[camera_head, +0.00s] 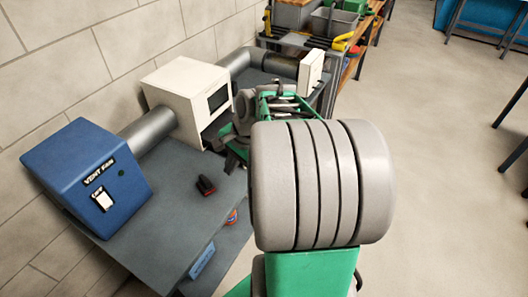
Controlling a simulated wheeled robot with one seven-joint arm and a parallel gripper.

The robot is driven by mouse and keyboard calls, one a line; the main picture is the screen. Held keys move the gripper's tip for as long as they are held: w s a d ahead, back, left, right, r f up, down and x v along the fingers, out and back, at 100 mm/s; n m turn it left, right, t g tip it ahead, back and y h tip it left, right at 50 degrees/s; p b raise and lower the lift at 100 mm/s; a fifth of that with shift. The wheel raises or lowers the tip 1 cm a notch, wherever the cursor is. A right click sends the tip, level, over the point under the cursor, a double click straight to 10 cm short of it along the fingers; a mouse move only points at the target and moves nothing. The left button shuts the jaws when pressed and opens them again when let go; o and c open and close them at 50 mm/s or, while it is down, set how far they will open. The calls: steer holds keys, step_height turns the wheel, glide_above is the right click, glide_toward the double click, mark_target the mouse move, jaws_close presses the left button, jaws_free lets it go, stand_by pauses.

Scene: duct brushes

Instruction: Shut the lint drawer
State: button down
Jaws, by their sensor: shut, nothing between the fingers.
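A white box (178,97) stands on the grey bench, with a dark window (218,100) in its front. Below the window is a dark gap (214,126), which looks like the place of the lint drawer. I cannot tell how far the drawer is out, as my arm covers part of that side. My gripper (224,145) is at the lower front of the white box, small and partly hidden behind my green and grey arm. Its fingers are shut with nothing seen between them. I cannot tell whether it touches the box or drawer.
A blue box (88,176) stands at the left, joined to the white box by a grey duct (148,130). A small red and black object (206,185) lies on the bench (165,225). Shelves (350,60) stand behind. The floor (445,200) at right is clear.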

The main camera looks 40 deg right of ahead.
steer(key=s+d+f+m+t+p, duration=0.1)
steer(key=s+d+m+t, duration=0.15)
steer(key=d+m, duration=0.65)
steer(key=s+d+f+m+t+p, duration=0.1)
steer(key=s+d+m, duration=0.3)
steer(key=d+m, duration=0.55)
steer(key=w+a+f+n, duration=0.1)
steer(key=w+f+n, duration=0.1)
steer(key=w+f, duration=0.6)
steer(key=shift+w+f+y, duration=0.15)
steer(key=shift+w+y, duration=0.25)
steer(key=shift+w, duration=0.55)
steer(key=shift+a, duration=0.1)
